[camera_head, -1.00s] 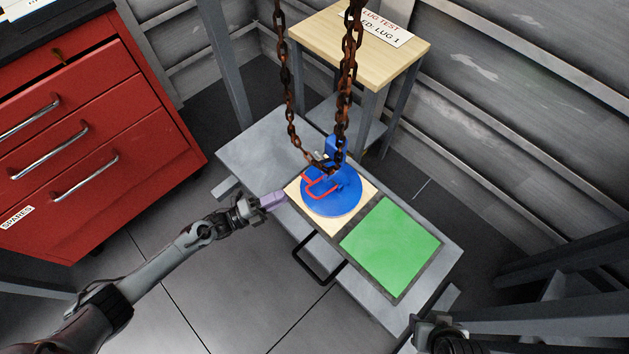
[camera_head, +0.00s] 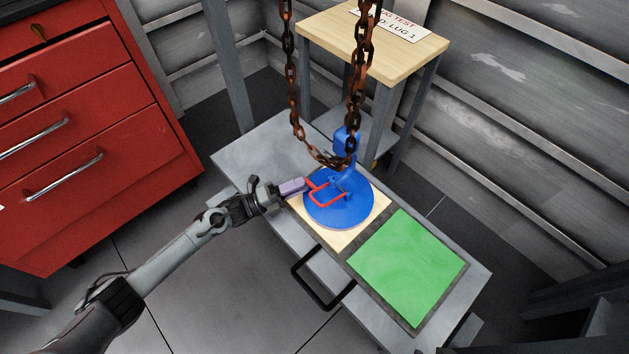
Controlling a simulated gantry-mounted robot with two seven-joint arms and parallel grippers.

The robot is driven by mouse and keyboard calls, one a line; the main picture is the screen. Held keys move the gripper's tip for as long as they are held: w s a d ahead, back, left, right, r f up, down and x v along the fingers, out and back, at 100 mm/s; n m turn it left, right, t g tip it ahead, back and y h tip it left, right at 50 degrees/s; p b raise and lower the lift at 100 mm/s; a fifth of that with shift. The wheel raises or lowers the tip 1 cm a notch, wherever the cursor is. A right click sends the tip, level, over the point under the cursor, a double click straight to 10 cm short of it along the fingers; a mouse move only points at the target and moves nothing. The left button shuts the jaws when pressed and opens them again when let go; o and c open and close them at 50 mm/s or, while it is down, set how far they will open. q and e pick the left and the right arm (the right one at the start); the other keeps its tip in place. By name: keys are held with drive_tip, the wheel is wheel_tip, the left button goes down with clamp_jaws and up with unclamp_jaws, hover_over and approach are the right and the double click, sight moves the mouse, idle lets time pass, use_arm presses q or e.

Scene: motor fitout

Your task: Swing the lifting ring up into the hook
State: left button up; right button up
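The red lifting ring (camera_head: 327,204) lies tilted low across the top of a round blue motor part (camera_head: 345,215). A blue hook block (camera_head: 346,141) hangs just above and behind the ring, at the bottom of the chain; the hook's tip is too small to make out. My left gripper (camera_head: 303,186) comes in from the left, its purple fingertips at the left end of the ring. The fingers look close together, but I cannot tell whether they hold the ring or only touch it. My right gripper is out of view.
The blue part sits on a pale wooden board (camera_head: 338,241) on a grey bench (camera_head: 245,157). A green mat (camera_head: 408,267) lies to the right. A rusty chain loop (camera_head: 293,85) hangs over the bench. A wooden table (camera_head: 372,48) stands behind; a red drawer cabinet (camera_head: 90,130) is at left.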

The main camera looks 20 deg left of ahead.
use_arm(q)
drive_tip(key=b+x, duration=0.1)
drive_tip(key=x, duration=0.3)
drive_tip(key=shift+w+d, duration=0.2)
drive_tip(key=shift+w, duration=0.05)
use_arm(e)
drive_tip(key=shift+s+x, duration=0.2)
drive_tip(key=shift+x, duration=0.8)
use_arm(q)
drive_tip(key=shift+w+d+r+b, duration=0.15)
drive_tip(key=shift+w+d+b, duration=0.05)
drive_tip(key=shift+d+b, duration=0.15)
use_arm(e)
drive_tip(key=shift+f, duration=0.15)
use_arm(q)
clamp_jaws()
